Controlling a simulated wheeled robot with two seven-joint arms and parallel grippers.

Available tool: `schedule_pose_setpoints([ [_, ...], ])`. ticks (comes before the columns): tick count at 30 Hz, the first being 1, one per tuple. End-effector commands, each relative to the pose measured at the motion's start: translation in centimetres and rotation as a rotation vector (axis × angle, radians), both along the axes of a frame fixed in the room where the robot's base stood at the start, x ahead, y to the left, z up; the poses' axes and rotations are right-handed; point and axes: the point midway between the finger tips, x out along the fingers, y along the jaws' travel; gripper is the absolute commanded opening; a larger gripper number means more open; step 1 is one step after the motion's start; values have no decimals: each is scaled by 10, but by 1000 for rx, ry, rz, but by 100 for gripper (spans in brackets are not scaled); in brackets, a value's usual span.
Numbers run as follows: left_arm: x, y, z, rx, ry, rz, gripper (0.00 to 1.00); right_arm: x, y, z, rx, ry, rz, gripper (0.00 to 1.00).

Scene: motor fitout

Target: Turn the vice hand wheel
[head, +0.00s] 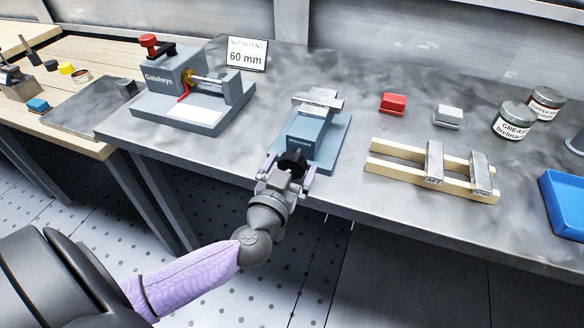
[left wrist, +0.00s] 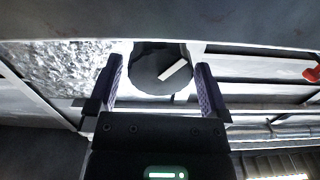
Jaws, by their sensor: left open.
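The vice (head: 311,138) is blue-grey with pale metal jaws and stands at the front edge of the metal bench. Its black hand wheel (head: 292,163) faces the front, and in the left wrist view the round black wheel (left wrist: 160,69) shows a pale bar mark across its face. My left gripper (head: 287,172) is open at the wheel, and the wrist view shows its two purple-padded fingers (left wrist: 158,85) on either side of the wheel. Small gaps show beside the wheel, though contact is hard to judge. My right gripper is not in view.
Left of the vice stands a grey fixture (head: 190,90) with a red knob, beside a "60 mm" sign (head: 246,54). Right are a wooden rack (head: 400,174) with metal blocks, a red block (head: 393,103), a grey-white block (head: 448,116), tins (head: 513,120) and a blue tray (head: 562,207).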

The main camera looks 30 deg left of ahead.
Motion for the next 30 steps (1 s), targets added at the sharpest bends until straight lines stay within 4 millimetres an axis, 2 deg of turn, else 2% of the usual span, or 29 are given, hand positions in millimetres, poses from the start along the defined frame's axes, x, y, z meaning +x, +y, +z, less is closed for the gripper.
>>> schedule_pose_setpoints([
  [4,7,2,0,-1,0,0,100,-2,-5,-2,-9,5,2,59],
  [11,8,2,1,0,-1,0,98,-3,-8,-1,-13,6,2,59],
  [21,7,2,0,0,0,0,26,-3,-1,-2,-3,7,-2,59],
  [22,7,2,0,0,0,0,22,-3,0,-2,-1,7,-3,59],
  [30,7,2,2,-36,-9,0,22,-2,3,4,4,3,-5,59],
])
